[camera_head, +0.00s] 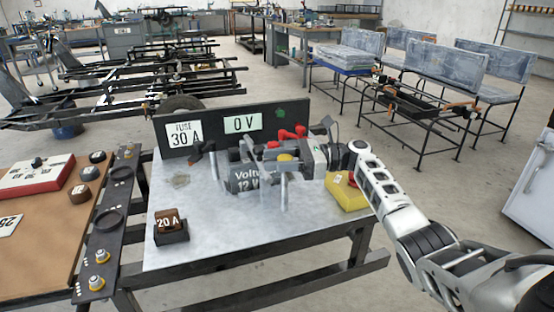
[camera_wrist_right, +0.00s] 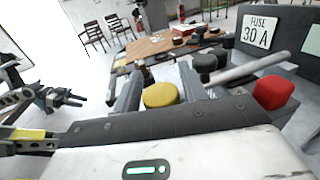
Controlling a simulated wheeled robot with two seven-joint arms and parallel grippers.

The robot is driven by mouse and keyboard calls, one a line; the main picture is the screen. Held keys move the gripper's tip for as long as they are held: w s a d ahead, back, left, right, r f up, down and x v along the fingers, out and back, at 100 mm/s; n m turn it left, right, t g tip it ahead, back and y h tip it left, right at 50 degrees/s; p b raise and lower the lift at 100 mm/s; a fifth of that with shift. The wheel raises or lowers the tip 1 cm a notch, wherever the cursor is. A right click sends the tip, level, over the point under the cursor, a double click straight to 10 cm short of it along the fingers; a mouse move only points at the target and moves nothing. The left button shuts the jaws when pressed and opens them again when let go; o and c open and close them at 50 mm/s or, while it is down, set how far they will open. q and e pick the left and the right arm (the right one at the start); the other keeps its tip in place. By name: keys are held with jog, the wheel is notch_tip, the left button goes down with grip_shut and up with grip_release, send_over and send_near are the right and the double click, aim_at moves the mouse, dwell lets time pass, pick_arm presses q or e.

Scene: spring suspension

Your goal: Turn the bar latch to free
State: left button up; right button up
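My right gripper (camera_head: 283,158) reaches in from the right over the grey bench panel. In the wrist view it (camera_wrist_right: 160,92) looks open, a grey finger on each side, with a yellow knob (camera_wrist_right: 160,95) seen between them. I cannot tell whether the fingers touch anything. A pale metal bar (camera_wrist_right: 245,68) lies aslant just beyond the right finger, beside a black knob (camera_wrist_right: 205,64); it may be the bar latch, but this is unclear. In the head view my gripper hides much of the fixture. A dark jaw-like shape (camera_wrist_right: 60,98) may be my left gripper.
A black board (camera_head: 285,118) with "FUSE 30 A" (camera_head: 184,133) and "0 V" signs stands behind. A "Volt 12 V" box (camera_head: 244,181), a "20 A" block (camera_head: 168,221), red parts (camera_head: 298,131) and a yellow block (camera_head: 345,193) are nearby. The panel's front is mostly clear.

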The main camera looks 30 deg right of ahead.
jog(key=shift+o, duration=0.5)
jog(key=shift+s+d, duration=0.1)
jog(key=shift+d, duration=0.2)
jog(key=b+v, duration=0.1)
jog(key=v, duration=1.4)
jog(key=shift+s, duration=0.2)
jog(key=shift+d, duration=0.1)
